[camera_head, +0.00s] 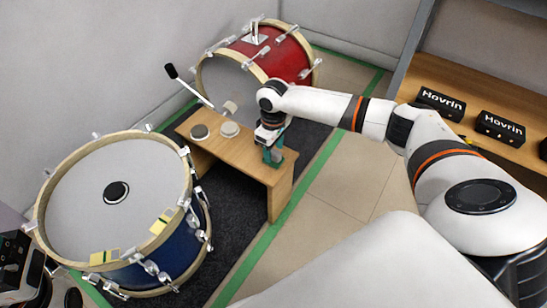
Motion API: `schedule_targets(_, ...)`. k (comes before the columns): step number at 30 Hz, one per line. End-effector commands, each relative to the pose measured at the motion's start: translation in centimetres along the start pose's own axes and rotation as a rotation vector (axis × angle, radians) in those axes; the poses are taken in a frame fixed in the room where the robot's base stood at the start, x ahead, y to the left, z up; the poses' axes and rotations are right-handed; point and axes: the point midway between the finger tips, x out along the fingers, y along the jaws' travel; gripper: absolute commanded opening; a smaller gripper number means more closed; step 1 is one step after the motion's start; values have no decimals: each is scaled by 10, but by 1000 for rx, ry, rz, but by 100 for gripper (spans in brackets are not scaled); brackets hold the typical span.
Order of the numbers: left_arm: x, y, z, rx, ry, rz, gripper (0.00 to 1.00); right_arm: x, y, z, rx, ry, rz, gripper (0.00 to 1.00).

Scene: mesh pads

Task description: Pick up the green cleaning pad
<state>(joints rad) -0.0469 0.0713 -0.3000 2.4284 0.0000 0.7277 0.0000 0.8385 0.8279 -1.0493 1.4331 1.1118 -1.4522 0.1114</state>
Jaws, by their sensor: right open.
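The green cleaning pad (276,157) is a small teal-green piece at the right end of the low wooden table (241,163). My right gripper (270,141) is right above it, pointing down, with its jaws open. The gripper hides part of the pad, and I cannot tell whether the fingers touch it. A dark part at the lower left edge seems to belong to my left arm (20,262); its fingers cannot be made out.
A blue drum (90,190) stands front left, a red drum (290,57) behind. A beater (188,86) leans out beyond the table. Black boxes (440,102) (500,129) labelled Hovrin sit on a shelf at right.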

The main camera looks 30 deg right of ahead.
Motion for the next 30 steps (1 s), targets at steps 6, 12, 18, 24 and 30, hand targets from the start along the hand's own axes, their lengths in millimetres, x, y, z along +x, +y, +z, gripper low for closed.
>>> schedule_targets(6, 5, -1, 1, 5, -33, -13, 75, 18, 0, 0, 0, 0, 0, 49)
schedule_targets(12, 6, -1, 0, 4, -32, -14, 75, 17, 0, 0, 0, 0, -1, 49)
schedule_targets(18, 6, -1, 0, 4, -32, -14, 75, 17, 0, -1, 0, 0, -1, 18)
schedule_targets(24, 6, -1, 0, 4, -32, -14, 75, 17, 0, -1, 0, 0, -1, 1)
schedule_targets(30, 8, -1, 1, 4, -33, -14, 75, 14, 0, 0, 0, 0, -1, 1)
